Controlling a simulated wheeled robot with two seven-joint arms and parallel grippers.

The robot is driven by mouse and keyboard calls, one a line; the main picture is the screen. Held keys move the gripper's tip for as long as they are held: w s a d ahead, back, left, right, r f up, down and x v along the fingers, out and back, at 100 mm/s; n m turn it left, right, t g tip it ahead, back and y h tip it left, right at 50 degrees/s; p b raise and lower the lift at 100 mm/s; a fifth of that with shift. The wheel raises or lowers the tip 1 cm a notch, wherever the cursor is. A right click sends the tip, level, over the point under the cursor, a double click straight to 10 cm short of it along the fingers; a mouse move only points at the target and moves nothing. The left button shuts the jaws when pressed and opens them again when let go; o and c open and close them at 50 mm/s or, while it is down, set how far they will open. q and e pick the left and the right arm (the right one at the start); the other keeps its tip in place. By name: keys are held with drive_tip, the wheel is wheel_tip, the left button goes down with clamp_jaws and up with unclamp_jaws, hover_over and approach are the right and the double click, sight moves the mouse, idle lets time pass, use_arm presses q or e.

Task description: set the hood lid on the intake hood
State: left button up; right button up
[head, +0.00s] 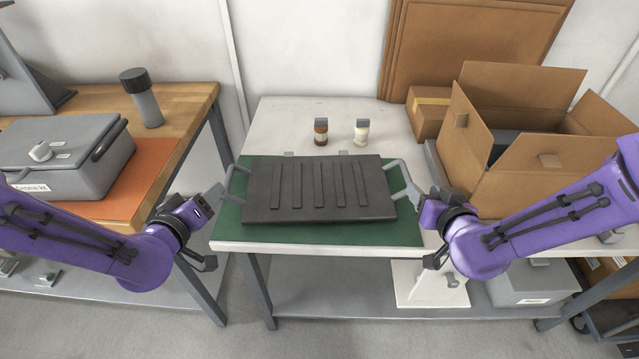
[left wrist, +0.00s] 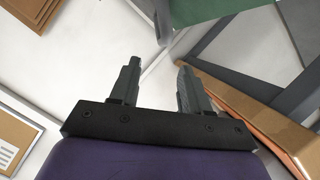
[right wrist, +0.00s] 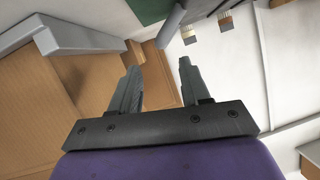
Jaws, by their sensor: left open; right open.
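A dark grey ribbed panel (head: 318,190), which looks like the hood lid, lies flat over a green mat (head: 400,228) on the white table. It has a grey bar handle at its left (head: 234,182) and another at its right (head: 401,176). I cannot make out a separate intake hood; two small grey tabs show behind the panel's back edge. My left gripper (head: 209,229) is open and empty beside the left handle. My right gripper (head: 427,228) is open and empty beside the right handle. A grey bar, probably a handle, shows beyond the fingers in the left wrist view (left wrist: 161,22) and right wrist view (right wrist: 170,25).
An open cardboard box (head: 500,170) is close to my right arm. A wooden bench (head: 185,98) with a grey case (head: 70,155) stands at the left. The table's back left is clear.

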sight(227, 176)
drive_tip(key=shift+a, duration=0.15)
use_arm(q)
drive_tip(key=shift+w+a+f, duration=0.15)
drive_tip(key=shift+a, duration=0.05)
use_arm(e)
drive_tip(key=shift+w+a+f, duration=0.1)
drive_tip(key=shift+w+f, duration=0.05)
drive_tip(key=shift+w, duration=0.15)
use_arm(q)
drive_tip(key=x, duration=1)
drive_tip(key=shift+w, duration=0.15)
use_arm(e)
drive_tip(key=x, duration=1)
drive_tip(key=shift+f, duration=0.1)
use_arm(q)
clamp_jaws()
use_arm(e)
clamp_jaws()
